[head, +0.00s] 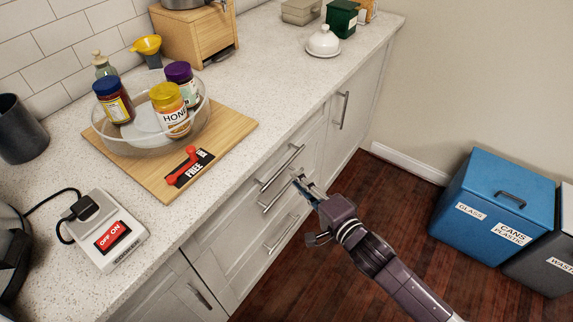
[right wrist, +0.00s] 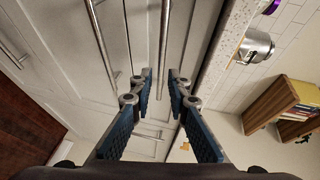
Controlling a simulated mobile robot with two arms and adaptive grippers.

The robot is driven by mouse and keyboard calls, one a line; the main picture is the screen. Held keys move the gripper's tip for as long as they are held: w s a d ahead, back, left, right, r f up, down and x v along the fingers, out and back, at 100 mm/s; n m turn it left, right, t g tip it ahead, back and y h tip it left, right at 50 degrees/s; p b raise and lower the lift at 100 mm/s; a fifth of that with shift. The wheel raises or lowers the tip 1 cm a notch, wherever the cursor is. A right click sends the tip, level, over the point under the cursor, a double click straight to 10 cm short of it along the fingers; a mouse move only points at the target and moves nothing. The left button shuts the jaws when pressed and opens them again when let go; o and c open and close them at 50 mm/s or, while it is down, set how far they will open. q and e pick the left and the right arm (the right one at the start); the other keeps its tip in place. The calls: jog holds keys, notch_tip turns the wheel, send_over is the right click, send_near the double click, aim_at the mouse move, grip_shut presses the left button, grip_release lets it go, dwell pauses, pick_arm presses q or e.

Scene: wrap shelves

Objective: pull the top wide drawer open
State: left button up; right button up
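The top wide drawer (head: 311,134) is the uppermost drawer front below the counter and looks closed. Its long metal bar handle (head: 281,167) also shows in the right wrist view (right wrist: 165,45), running lengthwise between the lines of my two fingers. My right gripper (head: 301,180) is open, its fingertips close to this handle; it shows in the right wrist view (right wrist: 160,80) with a gap between the blue-padded fingers. I cannot tell whether the bar lies between the pads or just beyond them. My left gripper is not in view.
Lower drawer handles (head: 281,234) and a cupboard door handle (head: 343,110) stick out nearby. The counter (head: 240,98) carries a wooden board (head: 235,125) with jars on a round tray (head: 203,122). Blue (head: 490,190) and grey bins stand right on the wooden floor.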

aim_at(285, 165)
jog(key=shift+x, duration=3.85)
jog(key=shift+c, duration=0.5)
grip_shut()
